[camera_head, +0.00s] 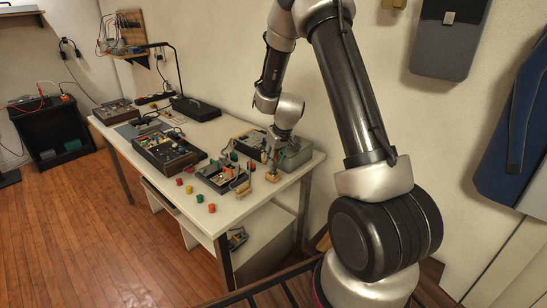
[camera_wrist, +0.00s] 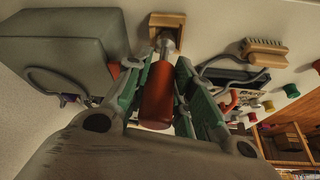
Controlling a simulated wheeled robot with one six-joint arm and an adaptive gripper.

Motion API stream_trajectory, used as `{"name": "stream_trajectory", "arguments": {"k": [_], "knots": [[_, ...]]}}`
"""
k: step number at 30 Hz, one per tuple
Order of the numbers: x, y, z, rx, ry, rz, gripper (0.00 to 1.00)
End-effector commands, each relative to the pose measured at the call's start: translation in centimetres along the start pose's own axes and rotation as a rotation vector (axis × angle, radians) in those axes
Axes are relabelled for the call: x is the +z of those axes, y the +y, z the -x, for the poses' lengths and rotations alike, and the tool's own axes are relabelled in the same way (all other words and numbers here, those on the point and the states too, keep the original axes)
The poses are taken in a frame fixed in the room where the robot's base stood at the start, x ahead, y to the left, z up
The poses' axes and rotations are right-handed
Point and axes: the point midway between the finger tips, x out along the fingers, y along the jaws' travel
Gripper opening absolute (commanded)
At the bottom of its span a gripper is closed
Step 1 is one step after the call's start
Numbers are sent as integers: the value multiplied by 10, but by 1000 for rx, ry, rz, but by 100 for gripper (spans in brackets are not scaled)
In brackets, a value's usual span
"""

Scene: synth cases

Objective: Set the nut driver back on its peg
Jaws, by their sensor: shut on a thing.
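The nut driver (camera_wrist: 158,95) has a red handle and a metal shaft. In the wrist view my gripper (camera_wrist: 160,66) is shut on the handle, with a green finger on each side. The shaft points away from me toward a small wooden holder (camera_wrist: 182,20), and its end overlaps the holder's opening. I cannot tell whether the tip is inside or just in front of it. In the head view my gripper (camera_head: 274,158) is low over the table's right end, above the wooden holder (camera_head: 272,178). The nut driver is too small there to make out clearly. No separate peg can be made out.
A grey case (camera_wrist: 60,45) stands close on the left in the wrist view. A wooden brush (camera_wrist: 264,52) lies to the right. Open cases (camera_head: 168,150) and several coloured knobs or caps stand on the white table (camera_head: 240,205). The table's front edge is near.

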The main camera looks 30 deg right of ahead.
Motion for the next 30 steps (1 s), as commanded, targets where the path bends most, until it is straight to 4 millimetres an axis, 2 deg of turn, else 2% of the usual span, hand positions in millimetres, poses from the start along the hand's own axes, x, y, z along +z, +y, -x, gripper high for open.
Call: {"name": "stream_trajectory", "arguments": {"k": [16,30], "knots": [[0,0,-1,0,0,-1,2],[4,0,-9,-1,0,-1,2]]}}
